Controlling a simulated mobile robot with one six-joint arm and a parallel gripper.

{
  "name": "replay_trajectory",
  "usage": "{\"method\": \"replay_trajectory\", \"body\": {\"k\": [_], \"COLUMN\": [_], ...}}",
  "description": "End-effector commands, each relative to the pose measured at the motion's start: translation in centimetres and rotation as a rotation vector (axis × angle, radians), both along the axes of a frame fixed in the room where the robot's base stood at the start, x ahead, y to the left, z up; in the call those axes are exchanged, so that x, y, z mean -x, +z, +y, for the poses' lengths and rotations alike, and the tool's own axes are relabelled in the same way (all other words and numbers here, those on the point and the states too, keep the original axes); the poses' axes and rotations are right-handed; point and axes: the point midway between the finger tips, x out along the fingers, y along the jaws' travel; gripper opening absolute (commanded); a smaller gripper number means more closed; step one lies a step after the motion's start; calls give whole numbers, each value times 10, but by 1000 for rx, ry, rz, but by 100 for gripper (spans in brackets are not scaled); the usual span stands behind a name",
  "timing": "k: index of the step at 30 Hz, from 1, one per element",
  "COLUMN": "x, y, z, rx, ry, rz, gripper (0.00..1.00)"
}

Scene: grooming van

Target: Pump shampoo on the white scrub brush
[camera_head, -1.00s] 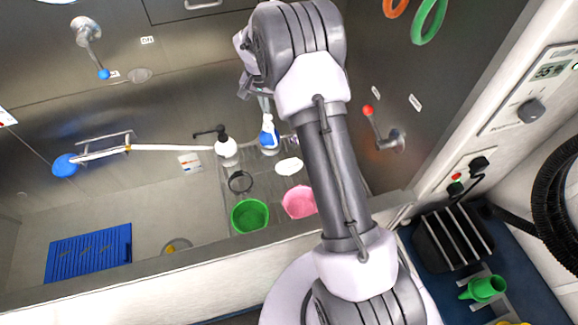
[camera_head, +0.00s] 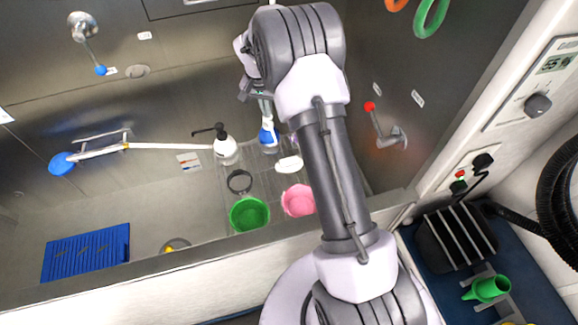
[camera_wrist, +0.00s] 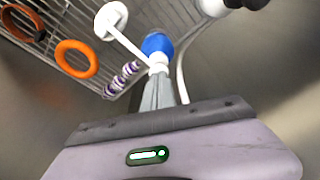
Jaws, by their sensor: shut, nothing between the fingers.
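A white bottle with a black pump head (camera_head: 226,152) stands upright on the tub's rack, left of my arm. Its white body and part of the black pump also show at the top of the wrist view (camera_wrist: 213,6). A white oval piece (camera_head: 289,164), apparently the scrub brush head, lies to its right, partly beside my arm. The wrist view shows a white round head with a thin handle (camera_wrist: 110,20). My gripper (camera_wrist: 160,82) is shut and empty, above the rack.
A green bowl (camera_head: 249,214), a pink bowl (camera_head: 298,201) and a dark ring (camera_head: 239,181) sit at the front of the rack. An orange ring (camera_wrist: 76,58) shows in the wrist view. A long-handled blue brush (camera_head: 62,163) and blue mat (camera_head: 86,253) are left.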

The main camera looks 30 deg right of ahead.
Motion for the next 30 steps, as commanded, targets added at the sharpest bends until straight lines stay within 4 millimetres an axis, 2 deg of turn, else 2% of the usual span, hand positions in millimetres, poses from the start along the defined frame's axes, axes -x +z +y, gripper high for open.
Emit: {"method": "replay_trajectory", "body": {"k": [6,13,24,30], "x": [1,1,0,0], "y": [-10,-8,20,20], "z": [0,0,0,0], "rx": [-1,-1,-1,0], "ry": [0,0,-1,0], "rz": [2,4,2,1], "gripper": [0,0,0,0]}}
